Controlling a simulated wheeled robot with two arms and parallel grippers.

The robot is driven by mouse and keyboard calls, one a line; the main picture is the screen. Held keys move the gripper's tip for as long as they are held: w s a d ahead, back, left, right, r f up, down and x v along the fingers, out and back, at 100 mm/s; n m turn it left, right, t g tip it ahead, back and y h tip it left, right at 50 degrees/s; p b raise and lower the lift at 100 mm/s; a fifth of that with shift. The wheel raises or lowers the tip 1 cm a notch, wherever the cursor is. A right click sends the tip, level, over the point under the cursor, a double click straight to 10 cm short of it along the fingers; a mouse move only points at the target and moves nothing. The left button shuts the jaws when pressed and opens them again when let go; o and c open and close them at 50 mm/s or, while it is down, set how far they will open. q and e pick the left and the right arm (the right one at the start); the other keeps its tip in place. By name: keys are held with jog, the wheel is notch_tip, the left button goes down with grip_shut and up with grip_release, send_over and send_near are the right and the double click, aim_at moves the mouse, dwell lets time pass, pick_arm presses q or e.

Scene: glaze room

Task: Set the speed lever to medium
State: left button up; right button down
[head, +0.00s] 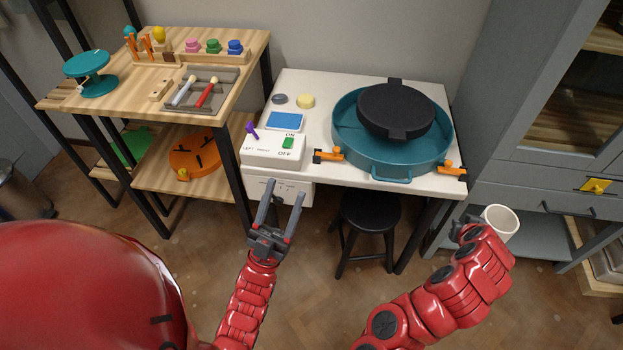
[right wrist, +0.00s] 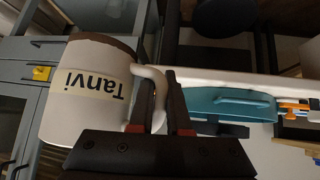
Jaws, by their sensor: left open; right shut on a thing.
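A white control box (head: 273,151) stands at the front left of the white table. A purple lever (head: 251,130) sticks up at its left end, tilted; the small lettering below it is hard to read. A green switch (head: 288,142) sits between the words ON and OFF. My left gripper (head: 285,188) is open and empty, in front of and below the box, apart from the lever. My right gripper (right wrist: 172,100) is shut on the handle of a white mug (right wrist: 85,92) labelled Tanvi; the mug also shows in the head view (head: 501,221).
A teal wheel basin (head: 345,150) with a black disc (head: 396,110) and orange clamps takes up the table's right side. A wooden shelf (head: 130,95) with tools stands left. A black stool (head: 370,210) is under the table. A grey cabinet (head: 520,120) stands right.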

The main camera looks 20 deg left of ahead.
pick_arm(q)
jog(key=w+a+f+n+g+y+b, duration=0.25)
jog(key=a+f+g+b, duration=0.2)
jog(key=f, duration=0.55)
jog(key=w+a+f+n+g+y+b, duration=0.1)
jog(key=a+f+n+g+y+b, duration=0.25)
jog(key=f+b, duration=0.45)
jog(key=w+a+f+n+g+y+b, duration=0.25)
jog(key=a+f+y, duration=0.2)
jog(key=f, duration=0.85)
jog(key=shift+m+g, duration=0.25)
jog(key=shift+g, duration=0.1)
jog(key=shift+a+b+x, duration=0.25)
jog(key=shift+b+x, duration=0.65)
jog(key=shift+x, duration=1.95)
jog(key=shift+a+b+x, duration=0.2)
jog(key=shift+b+x, duration=0.65)
jog(key=shift+x, duration=2.05)
pick_arm(e)
notch_tip(320, 180, down, 21)
jog(key=shift+d+f, duration=0.15)
jog(key=shift+d, duration=0.25)
pick_arm(q)
jog(key=shift+s+r, duration=0.1)
jog(key=shift+r, duration=0.05)
grip_shut()
